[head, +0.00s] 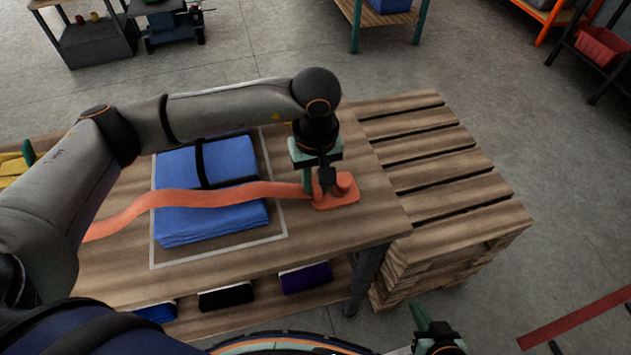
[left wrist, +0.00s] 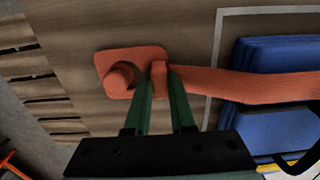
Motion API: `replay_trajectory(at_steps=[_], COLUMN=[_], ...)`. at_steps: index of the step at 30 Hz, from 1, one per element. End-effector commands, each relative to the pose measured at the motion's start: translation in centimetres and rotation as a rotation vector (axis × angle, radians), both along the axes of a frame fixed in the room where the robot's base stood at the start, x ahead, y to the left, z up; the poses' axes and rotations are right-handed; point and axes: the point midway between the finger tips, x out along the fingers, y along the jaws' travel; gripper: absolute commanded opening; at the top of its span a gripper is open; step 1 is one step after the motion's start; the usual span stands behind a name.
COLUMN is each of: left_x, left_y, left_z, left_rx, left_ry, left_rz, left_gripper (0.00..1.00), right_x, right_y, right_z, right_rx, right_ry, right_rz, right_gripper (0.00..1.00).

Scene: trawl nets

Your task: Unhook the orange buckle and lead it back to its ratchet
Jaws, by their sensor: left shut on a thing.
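The orange strap (head: 200,194) runs from the left across a blue folded stack to an orange plate (head: 350,187) near the table's right end. In the left wrist view the plate (left wrist: 112,56) carries a round orange peg (left wrist: 121,76). The orange buckle (left wrist: 159,78) is at the strap's end, beside the peg and over the plate's edge. My left gripper (head: 318,190) is shut on it, green fingers (left wrist: 160,85) on either side. I cannot tell whether it touches the plate. My right gripper (head: 430,325) shows partly at the bottom edge, its opening unclear. I cannot make out the ratchet.
The blue stack (head: 215,222), with a black band (head: 201,166), lies inside a pale outline on the wooden table (head: 330,237). A slatted pallet stack (head: 450,150) stands at right. Dark and purple bundles (head: 305,278) sit on the shelf below. My left arm spans the table's far side.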

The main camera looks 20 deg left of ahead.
Motion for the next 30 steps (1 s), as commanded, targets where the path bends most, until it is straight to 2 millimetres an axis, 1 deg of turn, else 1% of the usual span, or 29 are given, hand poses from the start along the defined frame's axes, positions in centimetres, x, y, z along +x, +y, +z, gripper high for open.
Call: replay_trajectory(at_steps=[5, 15, 30], left_x=[0.05, 0.52, 0.54], left_y=[-0.05, -0.72, -0.78], left_z=[0.01, -0.06, 0.30], left_rx=[0.000, 0.000, 0.000], left_ry=[-0.001, -0.001, -0.001], left_rz=[0.000, 0.000, 0.000], left_gripper=[0.00, 0.00, 0.00], right_x=[-0.03, -0.05, -0.06], right_y=[-0.02, -0.03, -0.04], right_z=[-0.08, -0.89, -0.80], right_rx=[0.000, 0.000, -0.001], right_ry=[0.000, 0.001, 0.002], right_rz=[0.000, 0.000, 0.000], right_gripper=[0.00, 0.00, 0.00])
